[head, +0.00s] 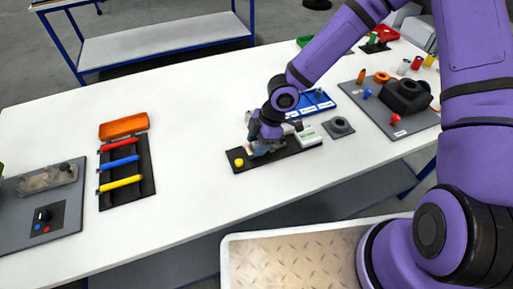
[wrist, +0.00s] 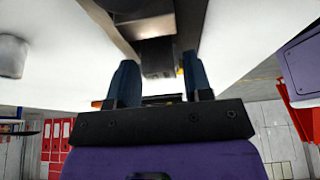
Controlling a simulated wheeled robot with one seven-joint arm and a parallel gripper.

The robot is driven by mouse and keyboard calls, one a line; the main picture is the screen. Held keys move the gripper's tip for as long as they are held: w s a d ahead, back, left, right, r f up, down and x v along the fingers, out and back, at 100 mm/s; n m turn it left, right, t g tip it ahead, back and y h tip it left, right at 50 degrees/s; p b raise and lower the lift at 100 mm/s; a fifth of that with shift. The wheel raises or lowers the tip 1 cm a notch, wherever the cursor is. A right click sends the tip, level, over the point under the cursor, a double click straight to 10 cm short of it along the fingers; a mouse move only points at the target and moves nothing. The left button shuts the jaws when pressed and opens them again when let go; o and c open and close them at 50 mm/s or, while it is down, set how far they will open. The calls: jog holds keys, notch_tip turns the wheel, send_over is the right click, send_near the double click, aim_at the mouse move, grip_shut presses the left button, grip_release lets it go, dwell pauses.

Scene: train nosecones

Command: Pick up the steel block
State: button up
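A grey steel block (wrist: 157,56) shows in the wrist view between and beyond my two dark blue fingers, against a dark board. My gripper (wrist: 159,72) has its fingers apart, with a visible gap beside the block on at least one side. In the head view my gripper (head: 262,146) is low over the black board (head: 240,169), between a yellow knob (head: 239,162) and a white box (head: 307,136). There my gripper and wrist largely hide the block, and I cannot tell whether the fingers touch it.
A blue tray (head: 323,107) lies just behind, and a small grey plate with a dark ring (head: 338,127) lies to the right. A rack with red, blue and yellow bars (head: 124,178) is to the left. The white table (head: 195,140) is clear between that rack and the black board.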

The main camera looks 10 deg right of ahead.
grip_shut()
jog(key=shift+r, duration=0.15)
